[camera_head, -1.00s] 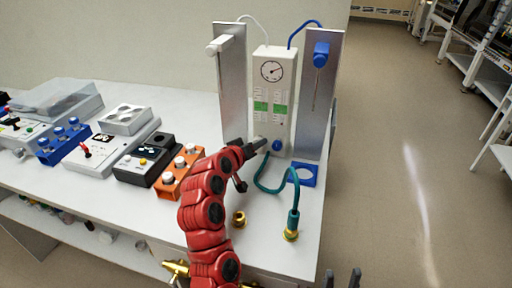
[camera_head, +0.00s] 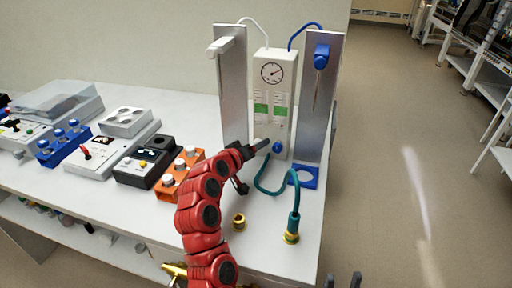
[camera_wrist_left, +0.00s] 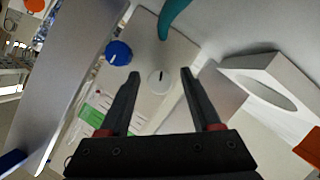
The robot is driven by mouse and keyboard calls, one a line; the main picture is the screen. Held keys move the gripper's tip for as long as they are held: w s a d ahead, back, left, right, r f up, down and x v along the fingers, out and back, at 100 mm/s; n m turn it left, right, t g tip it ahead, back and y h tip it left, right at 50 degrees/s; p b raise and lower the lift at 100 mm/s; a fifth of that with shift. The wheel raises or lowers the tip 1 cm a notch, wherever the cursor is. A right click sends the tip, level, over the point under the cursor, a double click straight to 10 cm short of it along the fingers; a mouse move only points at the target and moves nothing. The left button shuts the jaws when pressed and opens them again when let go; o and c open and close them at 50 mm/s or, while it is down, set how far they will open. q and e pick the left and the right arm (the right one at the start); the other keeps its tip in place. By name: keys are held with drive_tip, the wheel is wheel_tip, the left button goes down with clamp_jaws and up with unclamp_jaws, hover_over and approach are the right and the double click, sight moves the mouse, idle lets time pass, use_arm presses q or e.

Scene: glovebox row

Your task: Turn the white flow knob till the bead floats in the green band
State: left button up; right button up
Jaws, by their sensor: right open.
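The white flowmeter panel (camera_head: 285,75) stands at the back of the bench, with a round dial on top and two scales with green bands (camera_head: 261,108) below. The white flow knob (camera_wrist_left: 158,80) shows in the left wrist view, beside the blue knob (camera_wrist_left: 118,52). In the head view the blue knob (camera_head: 277,147) is clear, while my left gripper largely covers the white one. My left gripper (camera_wrist_left: 162,75) is open, its fingertips on either side of the white knob in the picture; contact cannot be told. The bead is too small to make out. My right gripper (camera_head: 342,279) is open and empty at the bottom edge.
Metal plates (camera_head: 232,90) flank the panel. A teal hose (camera_head: 265,187) loops down to a brass fitting (camera_head: 291,237); a loose brass fitting (camera_head: 239,221) is nearby. An orange block with white knobs (camera_head: 178,172) and several instrument boxes stand left.

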idle(0.3)
use_arm(q)
drive_tip(key=p+v, duration=0.9)
drive_tip(key=v, duration=0.8)
drive_tip(key=shift+s, duration=0.2)
drive_tip(key=shift+a, duration=0.15)
